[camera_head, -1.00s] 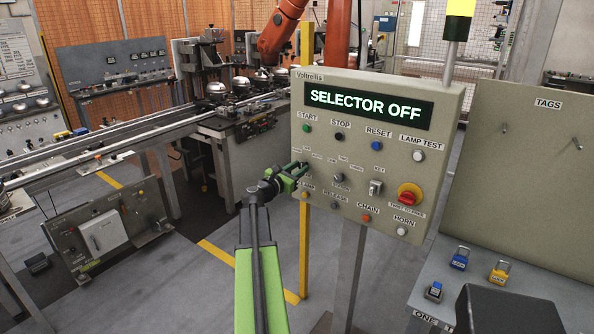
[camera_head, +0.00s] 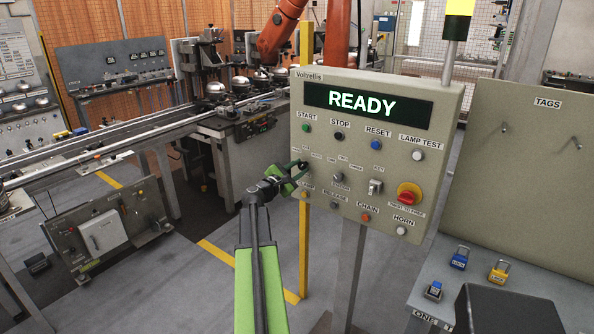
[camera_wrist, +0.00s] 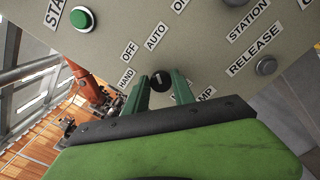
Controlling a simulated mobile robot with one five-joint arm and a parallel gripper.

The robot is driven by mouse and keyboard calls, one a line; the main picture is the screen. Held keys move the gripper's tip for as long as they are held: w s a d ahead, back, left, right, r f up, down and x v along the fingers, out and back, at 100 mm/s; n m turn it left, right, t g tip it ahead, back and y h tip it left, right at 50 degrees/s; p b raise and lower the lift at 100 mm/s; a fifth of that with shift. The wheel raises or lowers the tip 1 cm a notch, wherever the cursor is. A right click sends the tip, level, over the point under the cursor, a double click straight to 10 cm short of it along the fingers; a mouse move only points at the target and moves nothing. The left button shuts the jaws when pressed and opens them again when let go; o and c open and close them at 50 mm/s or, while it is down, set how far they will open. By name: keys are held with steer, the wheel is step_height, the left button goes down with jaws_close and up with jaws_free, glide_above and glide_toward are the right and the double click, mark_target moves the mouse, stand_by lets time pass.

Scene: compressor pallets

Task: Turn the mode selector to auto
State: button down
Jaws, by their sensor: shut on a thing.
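The mode selector (camera_wrist: 161,82) is a small black knob with a light pointer line, seen in the wrist view below the HAND, OFF and AUTO labels. Its line points up in the picture, roughly toward AUTO. My gripper (camera_wrist: 160,85) is shut on the knob, one green finger on each side. In the head view my gripper (camera_head: 301,168) is at the left side of the grey control panel (camera_head: 448,110), and its fingers mostly hide the selector. The panel's display (camera_head: 366,106) reads READY.
Near the selector are the green START button (camera_head: 306,128), a key switch (camera_head: 375,187) and a red emergency knob (camera_head: 409,194). A yellow post (camera_head: 304,250) stands just behind the panel's left edge. A bench with padlocks (camera_head: 459,258) is at the right.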

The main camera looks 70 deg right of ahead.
steer(key=shift+w+d+m, duration=0.15)
steer(key=shift+w+m, duration=0.1)
steer(key=shift+m, duration=0.25)
stand_by(0.7)
steer(key=c, duration=1.1)
jaws_free()
steer(key=shift+d+f, duration=0.1)
steer(key=shift+o, duration=0.2)
steer(key=shift+s, duration=0.1)
steer(key=v, duration=1.7)
steer(key=shift+a, duration=0.35)
